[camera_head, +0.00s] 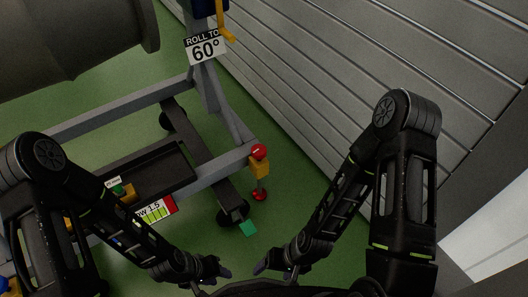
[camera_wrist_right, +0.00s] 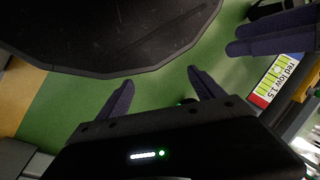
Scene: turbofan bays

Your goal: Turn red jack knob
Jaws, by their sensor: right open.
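The red jack knob (camera_head: 259,151) is a round red cap on top of a yellow block (camera_head: 259,168) at the end of the grey stand's rail. A thin rod runs down from the block to a red foot (camera_head: 260,195). My right gripper (camera_head: 272,267) is low in the head view, below and apart from the knob. In the right wrist view (camera_wrist_right: 160,92) its two fingers are spread with nothing between them. My left gripper (camera_head: 212,268) is left of it, also away from the knob. Its fingers show at upper right in the wrist view (camera_wrist_right: 272,33), but their opening is unclear.
The grey stand (camera_head: 130,110) carries a "ROLL TO 60°" sign (camera_head: 205,48) and a large grey engine body (camera_head: 70,40). A green knob (camera_head: 117,188) and a striped label (camera_head: 155,210) are at left. A slatted wall (camera_head: 380,60) borders the right. Green floor is free near the jack.

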